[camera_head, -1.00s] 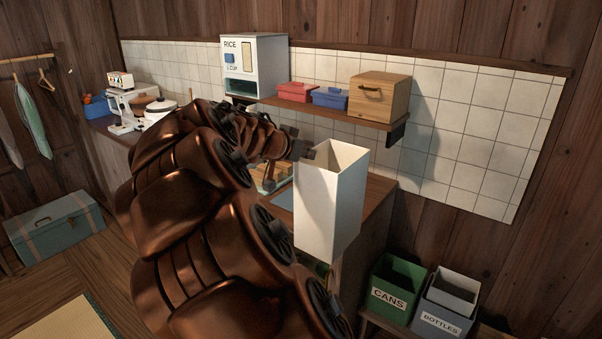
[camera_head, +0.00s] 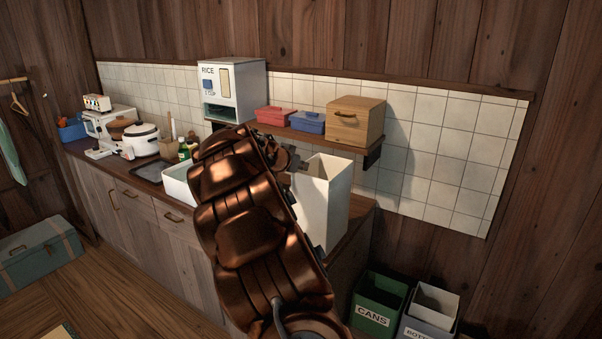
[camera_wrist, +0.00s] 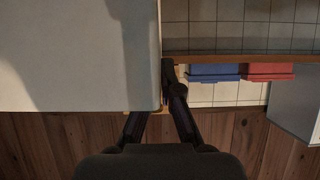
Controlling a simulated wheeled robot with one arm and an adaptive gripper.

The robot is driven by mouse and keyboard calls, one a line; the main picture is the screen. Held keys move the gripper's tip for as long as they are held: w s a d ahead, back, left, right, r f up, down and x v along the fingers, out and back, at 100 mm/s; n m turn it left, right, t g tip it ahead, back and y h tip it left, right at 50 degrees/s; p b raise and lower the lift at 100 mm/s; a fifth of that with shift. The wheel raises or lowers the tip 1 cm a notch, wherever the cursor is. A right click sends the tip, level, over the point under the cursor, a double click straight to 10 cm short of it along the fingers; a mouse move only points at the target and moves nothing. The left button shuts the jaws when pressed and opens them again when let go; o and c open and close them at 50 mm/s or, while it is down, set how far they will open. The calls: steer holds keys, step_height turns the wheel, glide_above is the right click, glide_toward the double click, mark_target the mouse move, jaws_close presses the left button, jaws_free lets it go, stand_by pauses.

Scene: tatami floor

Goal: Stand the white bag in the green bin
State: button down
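The white bag (camera_head: 322,205) is a tall, open-topped box shape, upright in the air in front of the counter's right end. My gripper (camera_head: 290,160) is at its upper left edge, partly hidden by my arm. In the wrist view, the bag (camera_wrist: 80,55) fills the upper left, and my gripper (camera_wrist: 164,95) is closed on its edge, with one finger partly behind it. The green bin (camera_head: 376,304), labelled CANS, stands low at the right, below and right of the bag and apart from it. Its top is open.
A grey bin (camera_head: 425,326) labelled BOTTLES, with a white liner (camera_head: 436,303), stands beside the green bin. A shelf (camera_head: 310,133) with boxes and a rice dispenser (camera_head: 236,90) is behind the bag. The wooden counter (camera_head: 357,222) is close to the bag.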

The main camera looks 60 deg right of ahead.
steer(key=shift+d+f, duration=0.1)
steer(key=shift+d, duration=0.2)
step_height(320, 180, down, 3)
steer(key=shift+f+p, duration=0.2)
steer(key=shift+p, duration=0.55)
steer(key=shift+f, duration=0.1)
steer(key=c, duration=1.9)
jaws_free()
steer(key=o, duration=0.6)
steer(key=shift+r, duration=0.2)
